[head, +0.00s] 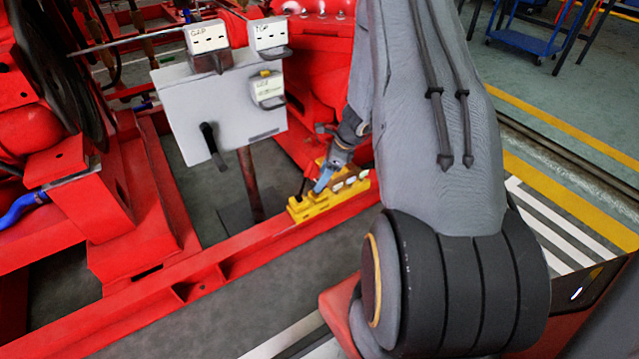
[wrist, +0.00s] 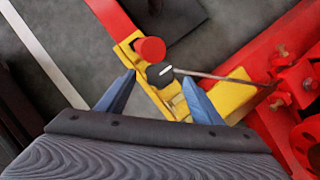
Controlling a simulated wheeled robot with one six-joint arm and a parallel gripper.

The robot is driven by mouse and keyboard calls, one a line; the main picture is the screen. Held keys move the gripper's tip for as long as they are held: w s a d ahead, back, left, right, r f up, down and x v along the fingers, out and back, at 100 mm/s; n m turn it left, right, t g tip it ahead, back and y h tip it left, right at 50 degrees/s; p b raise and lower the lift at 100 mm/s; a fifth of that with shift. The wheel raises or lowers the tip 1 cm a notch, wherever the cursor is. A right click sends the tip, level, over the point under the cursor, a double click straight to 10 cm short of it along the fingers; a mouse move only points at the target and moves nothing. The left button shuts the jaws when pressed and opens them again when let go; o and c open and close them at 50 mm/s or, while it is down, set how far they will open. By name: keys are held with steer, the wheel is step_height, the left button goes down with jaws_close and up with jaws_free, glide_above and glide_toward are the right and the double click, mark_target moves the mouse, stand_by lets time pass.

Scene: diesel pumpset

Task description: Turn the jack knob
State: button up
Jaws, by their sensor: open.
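A yellow block (head: 310,207) sits on the red frame rail in the head view, and it also shows in the wrist view (wrist: 232,98). On it in the wrist view are a round black knob (wrist: 159,76) with a white mark and a red round knob (wrist: 150,49) just beyond it. No label shows which is the jack knob. My gripper (wrist: 158,78) is open, its blue fingers on either side of the black knob, with visible gaps. In the head view my gripper (head: 322,184) is over the yellow block and hides part of it.
A thin rod (wrist: 215,77) runs right from beside the black knob. A grey panel (head: 225,115) with labelled boxes and a black lever (head: 212,145) stands left of the block. Red frame beams (head: 200,275) surround the block. Grey floor lies open in front of the rail.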

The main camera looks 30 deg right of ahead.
steer(key=shift+b+x, duration=0.4)
steer(key=shift+x, duration=1.05)
steer(key=shift+c, duration=0.4)
steer(key=c, duration=1)
